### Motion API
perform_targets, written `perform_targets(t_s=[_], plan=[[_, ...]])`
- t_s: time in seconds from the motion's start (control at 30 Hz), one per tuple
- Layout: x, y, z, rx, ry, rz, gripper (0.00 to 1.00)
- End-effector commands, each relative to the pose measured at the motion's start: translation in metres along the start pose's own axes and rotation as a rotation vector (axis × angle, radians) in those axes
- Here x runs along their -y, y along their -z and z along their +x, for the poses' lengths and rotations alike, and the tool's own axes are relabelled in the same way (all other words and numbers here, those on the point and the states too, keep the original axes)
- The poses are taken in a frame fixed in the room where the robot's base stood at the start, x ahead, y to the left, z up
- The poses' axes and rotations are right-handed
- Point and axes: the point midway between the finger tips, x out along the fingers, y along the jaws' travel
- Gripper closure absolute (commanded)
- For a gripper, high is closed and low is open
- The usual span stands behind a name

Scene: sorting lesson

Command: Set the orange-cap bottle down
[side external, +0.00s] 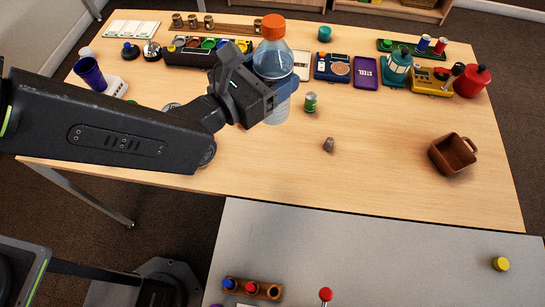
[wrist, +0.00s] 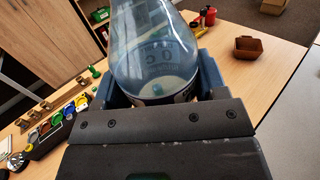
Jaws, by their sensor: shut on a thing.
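The orange-cap bottle (side external: 273,62) is clear and bluish, with an orange cap on top. In the side view it looks upright, and it seems to be held above the wooden table (side external: 400,190). My gripper (side external: 268,95) is shut on the bottle's body. In the wrist view the bottle (wrist: 155,50) fills the space between the two fingers of my gripper (wrist: 160,85), and its cap is out of the picture.
A small green can (side external: 311,102) and a grey thimble-like piece (side external: 328,145) stand near the bottle. A brown square cup (side external: 453,153) is at the right, and a red pot (side external: 473,81) behind it. Devices and trays line the back. The table's front middle is clear.

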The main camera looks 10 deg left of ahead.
Motion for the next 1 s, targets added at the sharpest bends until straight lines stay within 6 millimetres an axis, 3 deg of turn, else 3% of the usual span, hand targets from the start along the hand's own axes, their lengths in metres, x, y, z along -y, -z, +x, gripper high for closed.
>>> perform_targets(t_s=[0.4, 1.0], plan=[[0.0, 0.095, 0.0, 0.0, -0.001, 0.001, 0.57], [0.0, 0.174, 0.001, 0.001, -0.004, 0.0, 0.57]])
